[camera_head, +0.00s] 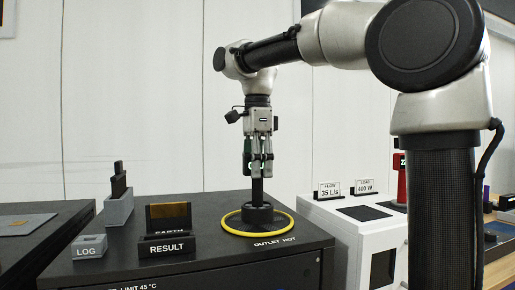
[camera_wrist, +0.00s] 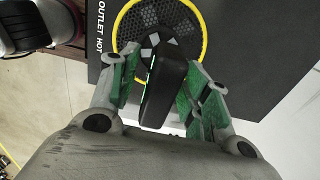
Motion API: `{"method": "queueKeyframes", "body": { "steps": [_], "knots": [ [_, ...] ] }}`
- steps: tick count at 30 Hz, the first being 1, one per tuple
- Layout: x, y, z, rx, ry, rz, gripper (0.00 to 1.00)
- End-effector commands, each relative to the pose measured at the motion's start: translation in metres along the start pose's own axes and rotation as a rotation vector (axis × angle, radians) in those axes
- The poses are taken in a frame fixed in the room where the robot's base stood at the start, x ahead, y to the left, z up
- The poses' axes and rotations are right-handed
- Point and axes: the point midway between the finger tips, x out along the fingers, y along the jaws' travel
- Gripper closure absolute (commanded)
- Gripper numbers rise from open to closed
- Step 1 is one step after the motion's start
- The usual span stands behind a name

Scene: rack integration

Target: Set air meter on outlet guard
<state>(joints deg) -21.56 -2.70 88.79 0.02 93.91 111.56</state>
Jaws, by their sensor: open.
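The air meter is a dark upright handle (camera_head: 257,189) on a round black base (camera_head: 257,214). It stands inside the yellow ring of the outlet guard (camera_head: 228,229), on the black cabinet marked OUTLET HOT. In the wrist view the black meter body (camera_wrist: 165,88) shows in front of the guard's mesh and yellow ring (camera_wrist: 204,42). My gripper (camera_head: 261,168) points down over the meter, and its green-padded fingers (camera_wrist: 165,100) are open on either side of the handle. The handle's upper part is hidden by the fingers in the head view.
A RESULT holder (camera_head: 167,246) with a dark card, a grey LOG block (camera_head: 89,247) and a grey holder (camera_head: 118,209) with a black upright item stand left on the cabinet. A white unit (camera_head: 350,222) with FLOW and LOAD signs is at the right.

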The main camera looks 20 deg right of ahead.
Motion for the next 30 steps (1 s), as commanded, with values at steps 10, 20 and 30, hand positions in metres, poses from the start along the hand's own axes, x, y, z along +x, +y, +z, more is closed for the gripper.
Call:
{"method": "queueKeyframes", "body": {
  "steps": [10, 20, 30],
  "knots": [
    [-0.075, -0.001, 0.0, 0.0, -0.001, -0.003, 0.53],
    [-0.107, 0.0, 0.0, 0.0, 0.0, -0.001, 0.53],
    [-0.107, 0.0, 0.0, 0.0, 0.0, 0.0, 0.53]
  ]
}}
